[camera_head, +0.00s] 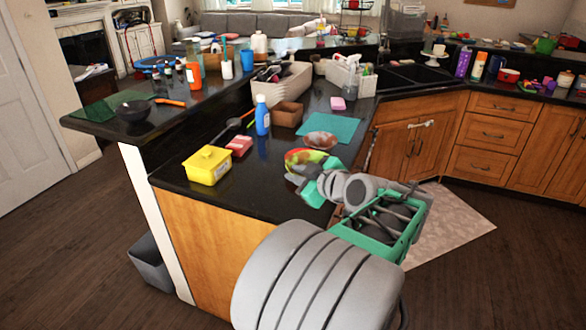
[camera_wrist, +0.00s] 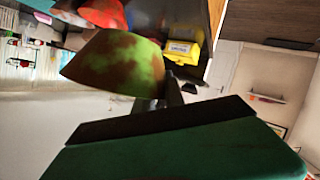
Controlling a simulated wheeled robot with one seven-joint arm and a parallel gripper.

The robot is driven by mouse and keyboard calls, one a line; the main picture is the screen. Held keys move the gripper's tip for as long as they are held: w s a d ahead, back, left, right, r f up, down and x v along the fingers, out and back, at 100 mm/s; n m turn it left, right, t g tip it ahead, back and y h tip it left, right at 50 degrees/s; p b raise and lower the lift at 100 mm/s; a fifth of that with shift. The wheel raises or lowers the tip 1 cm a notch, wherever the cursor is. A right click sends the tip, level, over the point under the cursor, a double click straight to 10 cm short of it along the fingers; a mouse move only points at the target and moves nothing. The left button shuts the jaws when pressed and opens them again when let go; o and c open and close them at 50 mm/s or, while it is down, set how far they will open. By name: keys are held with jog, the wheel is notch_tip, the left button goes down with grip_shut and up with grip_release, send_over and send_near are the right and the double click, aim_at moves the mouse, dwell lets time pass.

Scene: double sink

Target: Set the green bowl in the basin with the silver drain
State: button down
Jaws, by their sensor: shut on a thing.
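The green bowl (camera_head: 303,157), with red and yellow-brown patches, is at my gripper (camera_head: 308,178) near the counter's right edge. It also shows in the wrist view (camera_wrist: 122,65), tilted in that picture, with its near rim at the fingers (camera_wrist: 170,95). My gripper is shut on its rim; the fingertips are partly hidden by the bowl. The bowl appears held above the counter, though its exact height is hard to tell. The dark double sink (camera_head: 408,76) is set in the counter at the back right. Its basin floors and drains cannot be made out.
A brown bowl (camera_head: 320,140) sits on a teal mat (camera_head: 338,129) just beyond the green bowl. A yellow tub (camera_head: 207,165), blue bottle (camera_head: 262,116), brown box (camera_head: 287,114) and pink block (camera_head: 338,103) stand nearby. A white caddy (camera_head: 350,80) stands left of the sink.

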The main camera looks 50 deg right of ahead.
jog(key=w+d+f+p, duration=0.1)
jog(key=w+f, duration=0.2)
jog(key=w, duration=0.1)
jog(key=w+d+f+p, duration=0.1)
jog(key=w+f, duration=0.2)
jog(key=w, duration=0.1)
jog(key=w+d+f+p, duration=0.1)
jog(key=w+f, duration=0.2)
jog(key=w, duration=0.2)
jog(key=shift+d+f, duration=0.15)
jog(key=shift+f, duration=0.15)
notch_tip(320, 180, down, 2)
jog(key=shift+w+f+p, duration=0.1)
jog(key=shift+f+p, duration=0.15)
jog(key=shift+p, duration=0.55)
jog(key=shift+f, duration=0.35)
jog(key=shift+f, duration=0.1)
jog(key=c, duration=1.4)
grip_release()
